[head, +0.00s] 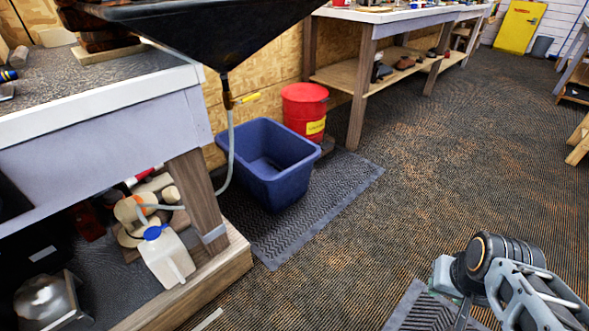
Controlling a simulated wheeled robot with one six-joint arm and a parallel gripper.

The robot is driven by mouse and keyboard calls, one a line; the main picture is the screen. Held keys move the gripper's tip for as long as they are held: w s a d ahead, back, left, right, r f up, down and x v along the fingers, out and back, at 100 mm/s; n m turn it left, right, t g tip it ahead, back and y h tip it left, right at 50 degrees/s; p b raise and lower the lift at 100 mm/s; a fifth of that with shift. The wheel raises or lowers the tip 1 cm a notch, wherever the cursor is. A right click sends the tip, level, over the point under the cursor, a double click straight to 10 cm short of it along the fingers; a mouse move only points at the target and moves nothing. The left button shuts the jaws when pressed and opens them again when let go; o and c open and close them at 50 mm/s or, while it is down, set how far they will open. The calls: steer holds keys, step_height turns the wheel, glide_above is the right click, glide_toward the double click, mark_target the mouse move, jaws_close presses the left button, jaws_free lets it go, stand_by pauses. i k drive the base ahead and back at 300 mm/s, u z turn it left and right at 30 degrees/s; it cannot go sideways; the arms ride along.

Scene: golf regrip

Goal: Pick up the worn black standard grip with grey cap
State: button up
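I see no worn black grip with a grey cap anywhere in the head view. My gripper (525,294) shows in part at the bottom right corner, above the carpet. Its dark round body and grey links are visible. Its fingertips run out of the frame or are hidden, so I cannot tell whether it is open or holds anything.
A blue tub (268,165) stands on a ribbed mat (345,180) under a black funnel (215,35) with a hose. A red bin (304,110) is behind it. A workbench (95,110) fills the left; another bench (365,80) stands behind. Open carpet (440,150) lies right.

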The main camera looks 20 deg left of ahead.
mark_target(275, 167)
steer(key=z, duration=0.15)
steer(key=i, duration=1.85)
steer(key=u, duration=0.55)
steer(key=i, duration=0.95)
steer(key=u, duration=1.45)
steer(key=i, duration=0.85)
steer(key=u, duration=0.8)
